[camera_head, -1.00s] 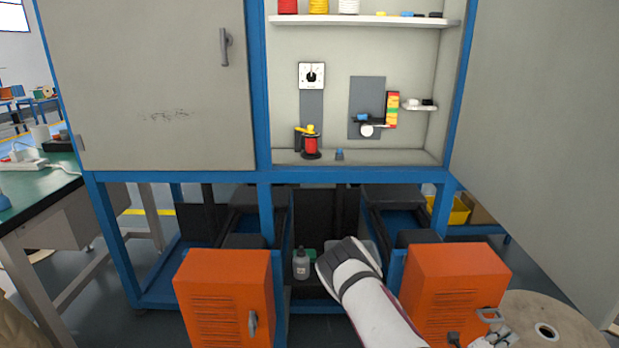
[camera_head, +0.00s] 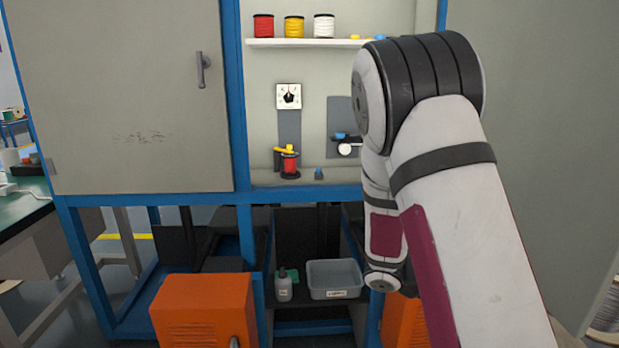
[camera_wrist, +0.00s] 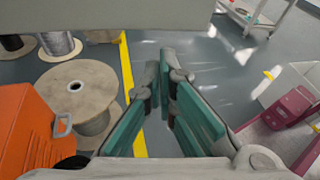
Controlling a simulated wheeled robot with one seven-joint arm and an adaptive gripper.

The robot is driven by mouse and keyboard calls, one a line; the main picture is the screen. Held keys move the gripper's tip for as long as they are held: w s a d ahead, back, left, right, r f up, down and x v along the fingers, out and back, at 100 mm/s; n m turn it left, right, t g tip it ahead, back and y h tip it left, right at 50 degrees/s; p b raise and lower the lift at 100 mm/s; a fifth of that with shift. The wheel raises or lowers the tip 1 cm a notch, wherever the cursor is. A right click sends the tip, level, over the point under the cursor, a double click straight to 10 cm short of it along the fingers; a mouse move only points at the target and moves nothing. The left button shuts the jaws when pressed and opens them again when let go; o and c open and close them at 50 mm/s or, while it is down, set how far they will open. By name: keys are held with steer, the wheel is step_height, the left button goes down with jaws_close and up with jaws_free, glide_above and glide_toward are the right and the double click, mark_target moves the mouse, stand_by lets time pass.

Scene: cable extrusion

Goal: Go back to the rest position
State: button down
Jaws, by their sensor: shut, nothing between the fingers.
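My gripper (camera_wrist: 158,88) shows in the wrist view with its two green fingers close together and nothing between them. It points down over the grey floor, beside a yellow floor line (camera_wrist: 130,80). In the head view my arm is raised and bent in the right half, in front of the cabinet; the gripper itself does not show there. My arm hides the right part of the open cabinet bay and most of the right orange box.
An orange box (camera_wrist: 28,125) and a wooden cable reel (camera_wrist: 80,92) stand left of my gripper. The cabinet (camera_head: 125,110) holds spools on a shelf (camera_head: 300,42). A bottle (camera_head: 284,287) and a grey bin (camera_head: 334,278) sit below. Floor under the gripper is clear.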

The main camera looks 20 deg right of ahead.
steer(key=s+a+r+m+t+y, duration=0.3)
steer(key=s+a+m+y, duration=0.15)
steer(key=a, duration=0.45)
steer(key=s+a+r+m+t+y, duration=0.2)
steer(key=s+a+r+m+y, duration=0.3)
steer(key=a, duration=0.5)
steer(key=s+a+r+m+t+y, duration=0.2)
steer(key=s+a+m+t+y, duration=0.15)
steer(key=s+a, duration=0.4)
step_height(320, 180, up, 26)
steer(key=w+a+t+p, duration=0.1)
steer(key=t+p, duration=0.2)
steer(key=p, duration=2)
steer(key=shift+w+a+f+p, duration=0.25)
steer(key=shift+w+a+p, duration=0.1)
steer(key=shift+w+a, duration=0.05)
